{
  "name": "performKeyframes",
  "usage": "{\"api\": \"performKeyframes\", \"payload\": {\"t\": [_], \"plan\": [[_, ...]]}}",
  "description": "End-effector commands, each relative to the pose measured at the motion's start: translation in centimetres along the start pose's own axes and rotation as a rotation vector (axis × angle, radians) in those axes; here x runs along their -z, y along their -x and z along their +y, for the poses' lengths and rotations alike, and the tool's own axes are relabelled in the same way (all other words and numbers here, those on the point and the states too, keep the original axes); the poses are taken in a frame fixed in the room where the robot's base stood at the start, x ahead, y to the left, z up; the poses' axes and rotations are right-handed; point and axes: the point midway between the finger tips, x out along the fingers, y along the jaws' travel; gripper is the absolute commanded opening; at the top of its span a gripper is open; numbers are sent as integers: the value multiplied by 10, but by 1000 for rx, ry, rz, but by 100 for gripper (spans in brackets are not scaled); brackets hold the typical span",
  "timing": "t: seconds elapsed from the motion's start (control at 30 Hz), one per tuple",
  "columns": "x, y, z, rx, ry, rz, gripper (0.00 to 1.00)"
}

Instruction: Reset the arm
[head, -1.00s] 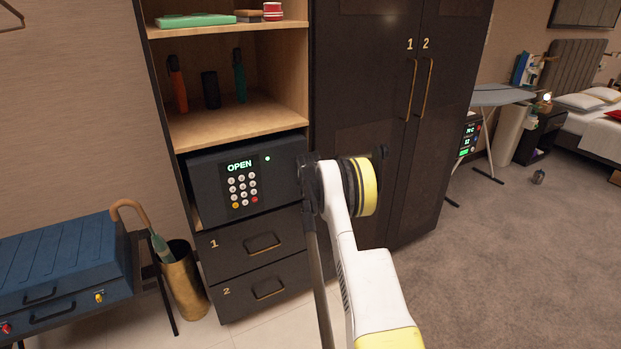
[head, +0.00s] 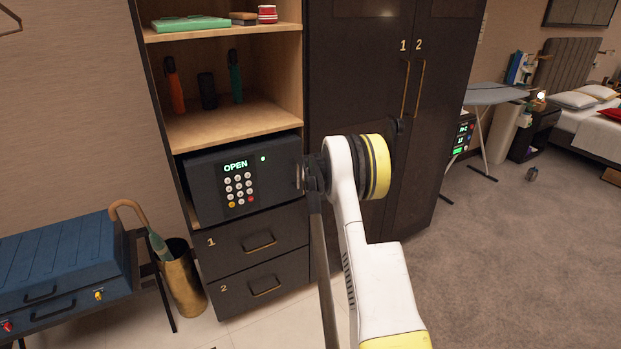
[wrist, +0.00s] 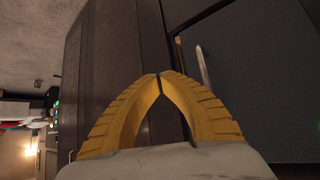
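My arm reaches up from the bottom of the head view, and its white and yellow wrist end is in front of the dark cabinet, just right of the safe (head: 277,172). My gripper is not clearly visible in the head view. In the wrist view my gripper (wrist: 160,76) shows two yellow fingers whose tips meet, with nothing seen between them. A dark panel and a pale metal bar (wrist: 203,65) are beyond the fingers.
The safe shows "OPEN" above its keypad. Drawers (head: 262,285) are below it, and a tall wardrobe (head: 385,60) stands behind my arm. Blue suitcases (head: 60,255) and a brass umbrella stand (head: 182,283) are at left. Open carpet (head: 500,270) lies at right.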

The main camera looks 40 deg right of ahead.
Motion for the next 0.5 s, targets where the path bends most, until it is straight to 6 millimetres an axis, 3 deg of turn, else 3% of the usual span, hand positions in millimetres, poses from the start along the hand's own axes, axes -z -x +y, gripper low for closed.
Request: {"api": "performKeyframes", "payload": {"t": [0.03,0.2,0.5], "plan": [[4,13,5,-1,0,0,0],[3,36,16,-2,0,-1,0],[2,44,20,-2,0,-1,0]]}}
